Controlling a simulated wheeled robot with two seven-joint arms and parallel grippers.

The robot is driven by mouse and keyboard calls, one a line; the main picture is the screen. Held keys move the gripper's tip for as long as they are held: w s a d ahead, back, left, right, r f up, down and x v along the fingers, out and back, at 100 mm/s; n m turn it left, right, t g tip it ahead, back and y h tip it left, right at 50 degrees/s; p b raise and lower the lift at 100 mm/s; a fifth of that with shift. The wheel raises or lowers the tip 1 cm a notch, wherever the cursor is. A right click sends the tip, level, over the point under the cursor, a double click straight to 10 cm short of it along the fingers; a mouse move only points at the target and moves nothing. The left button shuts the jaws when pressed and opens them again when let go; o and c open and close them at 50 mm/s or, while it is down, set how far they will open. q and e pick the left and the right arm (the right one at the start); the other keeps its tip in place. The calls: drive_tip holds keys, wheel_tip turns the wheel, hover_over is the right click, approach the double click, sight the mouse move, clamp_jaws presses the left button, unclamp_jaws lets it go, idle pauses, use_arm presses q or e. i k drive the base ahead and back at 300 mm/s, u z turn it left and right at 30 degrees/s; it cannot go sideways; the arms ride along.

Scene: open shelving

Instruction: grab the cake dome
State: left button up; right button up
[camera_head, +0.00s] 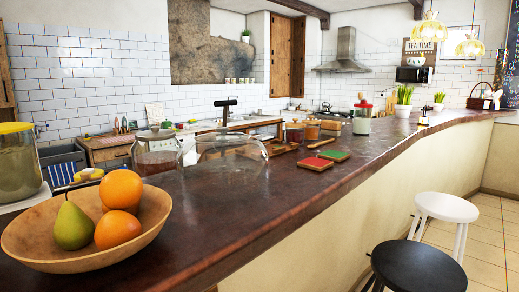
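The cake dome (232,158) looks like the clear glass dome standing on the dark counter, left of the picture's middle. Its see-through wall lets the counter and things behind show through. A black T-shaped piece rises just above its top; I cannot tell whether it is the dome's knob or a tap behind. Neither of my grippers is in view.
A glass jar (157,153) stands close on the dome's left. A wooden bowl (150,222) with a pear and oranges is nearer at left. Red and green coasters (316,163) lie to the right. Two stools (418,268) stand beside the counter. The counter before the dome is clear.

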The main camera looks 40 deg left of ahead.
sight(223, 167)
drive_tip(key=i, duration=1.55)
drive_tip(key=u, duration=1.25)
drive_tip(key=i, duration=0.2)
drive_tip(key=u, duration=5)
